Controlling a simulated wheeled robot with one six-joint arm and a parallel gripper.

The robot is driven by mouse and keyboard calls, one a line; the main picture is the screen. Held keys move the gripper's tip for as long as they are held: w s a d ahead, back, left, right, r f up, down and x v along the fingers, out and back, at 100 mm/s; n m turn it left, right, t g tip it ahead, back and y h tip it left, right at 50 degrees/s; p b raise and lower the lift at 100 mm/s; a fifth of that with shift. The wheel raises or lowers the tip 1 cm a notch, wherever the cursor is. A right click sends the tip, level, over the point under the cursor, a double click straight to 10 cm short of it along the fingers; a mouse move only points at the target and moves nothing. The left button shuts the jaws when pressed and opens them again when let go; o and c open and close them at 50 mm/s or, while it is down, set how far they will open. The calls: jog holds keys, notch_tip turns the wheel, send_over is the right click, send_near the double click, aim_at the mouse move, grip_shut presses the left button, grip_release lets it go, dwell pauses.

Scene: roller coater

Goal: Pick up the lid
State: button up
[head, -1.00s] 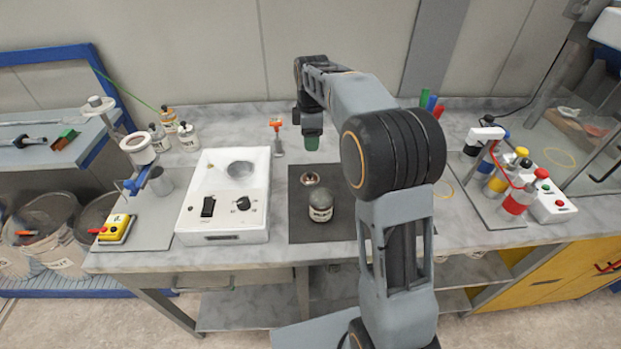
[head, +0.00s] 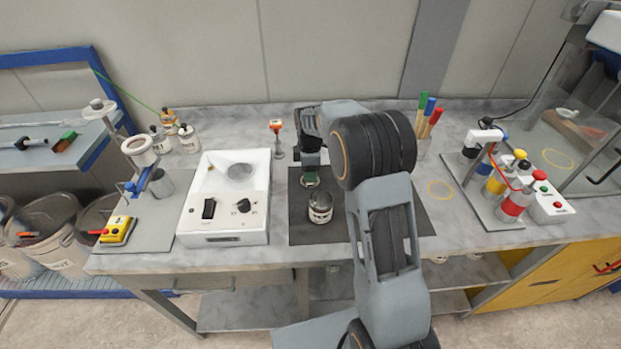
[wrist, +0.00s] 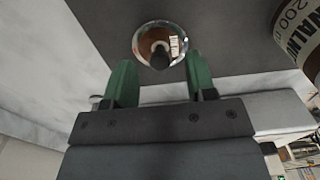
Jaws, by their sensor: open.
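The lid (wrist: 147,32) is a small shiny round disc with a dark knob in its middle. In the wrist view it lies just beyond the green fingertips of my gripper (wrist: 154,66), roughly centred between them. My gripper is open, with nothing held. In the head view my gripper (head: 309,180) is low over the dark mat (head: 385,222), behind the jar, and mostly hides the lid. The jar (head: 320,209) stands upright on the mat with a pale label. Its labelled side (wrist: 299,40) also shows at the right of the wrist view. I cannot tell the remaining gap to the lid.
A white hotplate-like device (head: 226,198) stands left of the mat. An orange-topped tool (head: 277,138) stands behind it. A pen holder (head: 424,135) and a rack with coloured bottles (head: 497,178) are at the right. The counter's front edge is clear.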

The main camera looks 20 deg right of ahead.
jog(key=shift+f, duration=1)
jog(key=shift+c, duration=0.3)
grip_shut()
